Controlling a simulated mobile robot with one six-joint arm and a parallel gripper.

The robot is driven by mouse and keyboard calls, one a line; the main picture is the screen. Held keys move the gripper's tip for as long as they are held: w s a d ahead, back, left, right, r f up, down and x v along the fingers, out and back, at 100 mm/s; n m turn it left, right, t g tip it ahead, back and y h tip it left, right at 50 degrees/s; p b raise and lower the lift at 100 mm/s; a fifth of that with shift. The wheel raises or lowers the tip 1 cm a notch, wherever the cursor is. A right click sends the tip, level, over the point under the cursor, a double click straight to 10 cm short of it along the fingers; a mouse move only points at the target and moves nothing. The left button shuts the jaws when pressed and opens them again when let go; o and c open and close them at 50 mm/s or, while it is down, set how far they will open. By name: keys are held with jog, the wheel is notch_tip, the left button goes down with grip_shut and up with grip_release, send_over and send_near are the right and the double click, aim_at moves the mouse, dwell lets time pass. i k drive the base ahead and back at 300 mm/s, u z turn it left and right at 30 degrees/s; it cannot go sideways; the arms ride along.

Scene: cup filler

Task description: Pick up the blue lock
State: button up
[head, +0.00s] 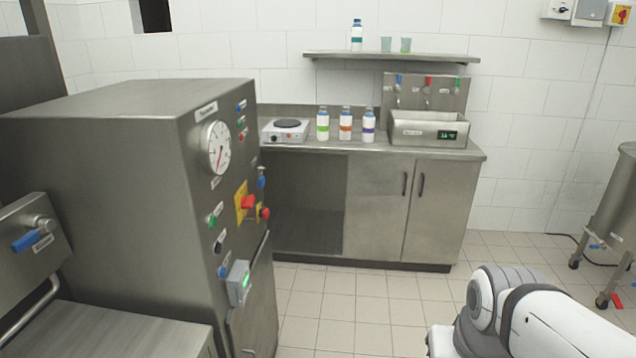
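A small blue item (398,81) hangs on an upright steel panel (390,102) above the back counter, left of a red item (428,84) and a green item (457,86). It may be the blue lock, but it is too small to tell for sure. Part of my arm shows at the lower right. My gripper is out of view.
A large steel machine (130,180) with a gauge, buttons and a red knob fills the left. The back counter (330,147) holds a hotplate (285,131), bottles (346,124) and a steel box (430,128) with a display. A wheeled vessel (615,210) stands right. Tiled floor between is clear.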

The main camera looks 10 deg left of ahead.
aim_at(261, 180)
jog(key=z, duration=0.1)
jog(key=i, duration=2.05)
jog(key=u, duration=0.8)
jog(key=k, duration=0.85)
jog(key=u, duration=0.2)
jog(key=i, duration=0.9)
jog(key=z, duration=0.05)
